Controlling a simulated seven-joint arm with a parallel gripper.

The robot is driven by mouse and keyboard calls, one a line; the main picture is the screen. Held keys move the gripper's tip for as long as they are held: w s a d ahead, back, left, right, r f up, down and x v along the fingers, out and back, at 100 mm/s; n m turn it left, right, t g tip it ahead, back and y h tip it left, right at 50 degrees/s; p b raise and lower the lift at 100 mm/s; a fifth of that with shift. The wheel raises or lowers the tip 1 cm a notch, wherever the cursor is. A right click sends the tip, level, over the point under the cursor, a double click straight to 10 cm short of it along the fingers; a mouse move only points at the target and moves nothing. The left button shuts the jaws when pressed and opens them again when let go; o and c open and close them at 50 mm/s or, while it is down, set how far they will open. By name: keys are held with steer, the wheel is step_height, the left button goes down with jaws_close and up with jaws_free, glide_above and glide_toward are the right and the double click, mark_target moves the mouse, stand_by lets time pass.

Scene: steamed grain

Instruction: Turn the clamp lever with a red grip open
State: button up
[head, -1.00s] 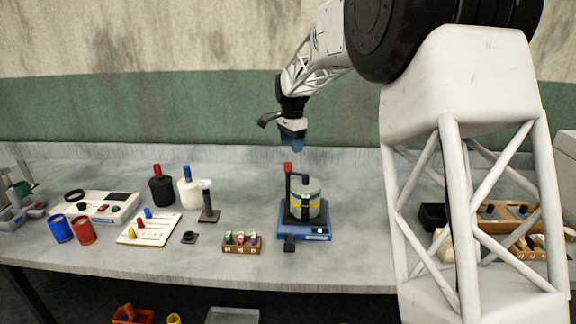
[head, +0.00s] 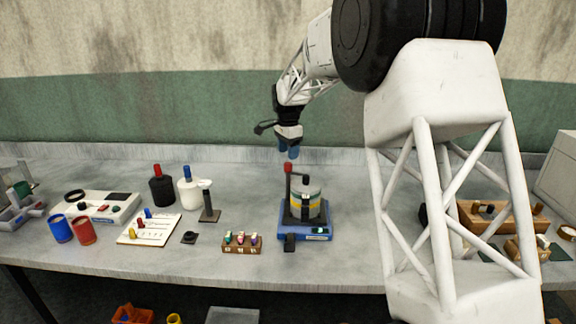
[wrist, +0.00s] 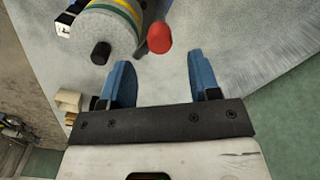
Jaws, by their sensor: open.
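The clamp lever (head: 288,186) stands upright on the blue clamp base (head: 290,234), with its red grip (head: 288,168) at the top. A round canister (head: 312,196) with grey and yellow bands sits in the clamp, just right of the lever. In the wrist view the red grip (wrist: 159,38) lies beyond the fingertips, in line with the gap between them, and the canister (wrist: 108,28) is to its left. My gripper (head: 288,152) is open and empty above the red grip, with its blue fingers (wrist: 158,72) apart. It appears not to touch the grip.
Left of the clamp are a small rack of coloured pieces (head: 242,243), a black stand (head: 209,208), a white bottle (head: 190,192) and a black bottle (head: 162,188). A wooden block rack (head: 500,218) stands at the right. The table behind the clamp is clear.

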mark_target(288, 163)
steer(key=shift+f, duration=2.8)
steer(key=shift+c, duration=0.4)
steer(key=c, duration=0.8)
steer(key=shift+c, duration=0.2)
